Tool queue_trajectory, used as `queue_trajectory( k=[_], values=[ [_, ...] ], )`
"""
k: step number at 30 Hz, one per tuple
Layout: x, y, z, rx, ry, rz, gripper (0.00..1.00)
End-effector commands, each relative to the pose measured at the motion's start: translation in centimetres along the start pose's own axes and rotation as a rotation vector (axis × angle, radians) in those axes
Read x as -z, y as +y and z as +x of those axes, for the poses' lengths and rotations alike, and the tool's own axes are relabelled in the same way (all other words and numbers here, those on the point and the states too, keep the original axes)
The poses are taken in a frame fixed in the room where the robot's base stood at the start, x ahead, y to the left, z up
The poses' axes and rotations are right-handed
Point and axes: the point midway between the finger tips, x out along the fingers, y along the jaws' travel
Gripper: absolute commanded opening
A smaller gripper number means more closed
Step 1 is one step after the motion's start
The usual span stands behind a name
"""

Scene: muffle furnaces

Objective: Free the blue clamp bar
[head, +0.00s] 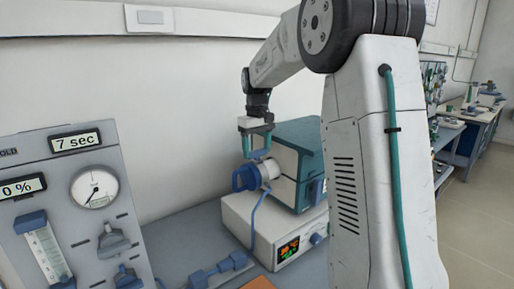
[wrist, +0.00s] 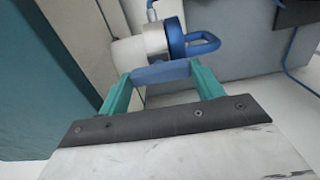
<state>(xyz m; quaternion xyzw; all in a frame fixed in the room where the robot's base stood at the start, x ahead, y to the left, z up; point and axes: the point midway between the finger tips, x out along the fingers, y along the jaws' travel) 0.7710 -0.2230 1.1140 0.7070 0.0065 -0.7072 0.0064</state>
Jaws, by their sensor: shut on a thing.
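The blue clamp bar (wrist: 161,73) lies between the two teal fingers of my gripper (wrist: 158,82) in the wrist view. In the head view, my gripper (head: 257,140) is shut on the bar, just above the front of a teal and white furnace (head: 287,158). A white cylindrical plug (head: 269,170) with a blue flange and loop handle (head: 241,179) sticks out of the furnace front, below my gripper. The flange and handle (wrist: 200,44) also show in the wrist view. Whether the bar still touches its seat cannot be told.
The furnace stands on a white control box (head: 270,236) with a lit display. A blue cable runs from the plug down to a blue fitting (head: 218,269) on the bench. A grey gauge panel (head: 85,210) stands at the left. The wall is close behind.

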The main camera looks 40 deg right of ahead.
Motion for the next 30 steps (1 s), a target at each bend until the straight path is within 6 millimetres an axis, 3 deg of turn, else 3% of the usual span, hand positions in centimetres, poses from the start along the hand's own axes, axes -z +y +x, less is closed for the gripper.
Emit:
queue_trajectory(
  k=[11,30],
  values=[
    [0.0,0.01,-0.06,0.0,0.0,0.201,0.43],
    [0.01,0.02,-0.09,0.0,0.001,0.805,0.43]
  ],
)
